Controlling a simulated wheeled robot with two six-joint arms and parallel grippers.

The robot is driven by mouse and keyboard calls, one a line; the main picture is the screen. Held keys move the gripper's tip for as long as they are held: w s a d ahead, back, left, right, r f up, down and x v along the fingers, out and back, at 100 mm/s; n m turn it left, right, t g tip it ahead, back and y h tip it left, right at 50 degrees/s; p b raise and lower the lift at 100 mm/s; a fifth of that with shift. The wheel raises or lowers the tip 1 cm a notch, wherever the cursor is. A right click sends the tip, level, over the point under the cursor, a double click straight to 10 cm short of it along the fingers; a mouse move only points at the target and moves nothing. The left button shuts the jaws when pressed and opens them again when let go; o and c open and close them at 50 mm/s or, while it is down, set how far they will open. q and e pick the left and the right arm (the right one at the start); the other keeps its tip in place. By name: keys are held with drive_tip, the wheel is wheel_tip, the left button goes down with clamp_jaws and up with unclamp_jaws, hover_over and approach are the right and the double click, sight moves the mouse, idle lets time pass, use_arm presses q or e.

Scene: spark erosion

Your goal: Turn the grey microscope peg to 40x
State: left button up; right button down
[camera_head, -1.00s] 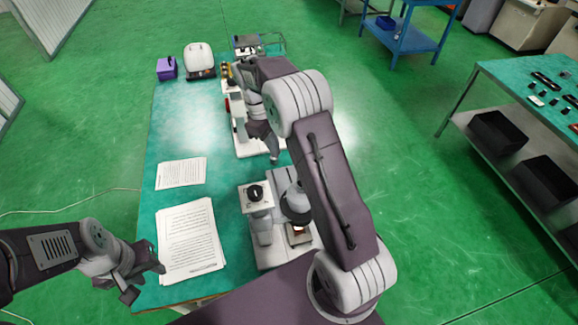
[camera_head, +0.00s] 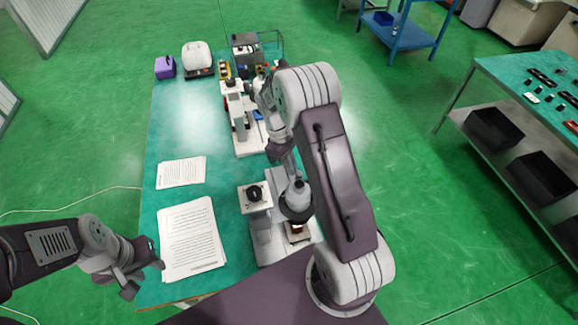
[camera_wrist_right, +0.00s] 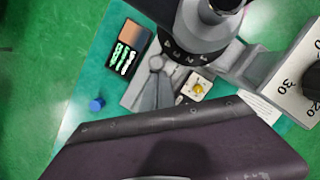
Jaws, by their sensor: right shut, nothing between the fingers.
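The near microscope (camera_head: 262,232) stands on the teal table, partly hidden by my right arm. In the right wrist view, its head has a dark ring with white marks (camera_wrist_right: 190,50). A narrow grey shape with a rounded end lies beside the ring; I cannot tell whether the peg is part of it. A white dial plate with a black knob (camera_head: 254,193) is on the left of the microscope; its 20 and 30 show in the wrist view. My left gripper (camera_head: 146,273) is open and empty by the table's near left.
Printed sheets (camera_head: 191,240) lie left of the microscope. A second microscope (camera_head: 238,108) stands behind it. A purple box (camera_head: 165,67) and a white-topped device (camera_head: 197,57) are at the far end. A small blue cap (camera_wrist_right: 97,104) shows in the wrist view.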

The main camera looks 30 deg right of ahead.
drive_tip(key=shift+s+d+m+y, duration=0.15)
drive_tip(key=shift+s+d+m, duration=0.1)
drive_tip(key=shift+d+m, duration=0.35)
drive_tip(key=shift+s+d+m+y, duration=0.15)
drive_tip(key=shift+s+d+m, duration=0.05)
drive_tip(key=shift+d+m, duration=0.35)
drive_tip(key=shift+a, duration=0.2)
drive_tip(key=shift+w+a+r+p, duration=0.1)
drive_tip(key=shift+a+p, duration=0.1)
drive_tip(key=shift+a, duration=0.15)
drive_tip(key=shift+w+a+p, duration=0.1)
drive_tip(key=shift+a+p, duration=0.05)
drive_tip(key=shift+a, duration=0.2)
drive_tip(key=b+v, duration=0.2)
drive_tip(key=v, duration=0.7)
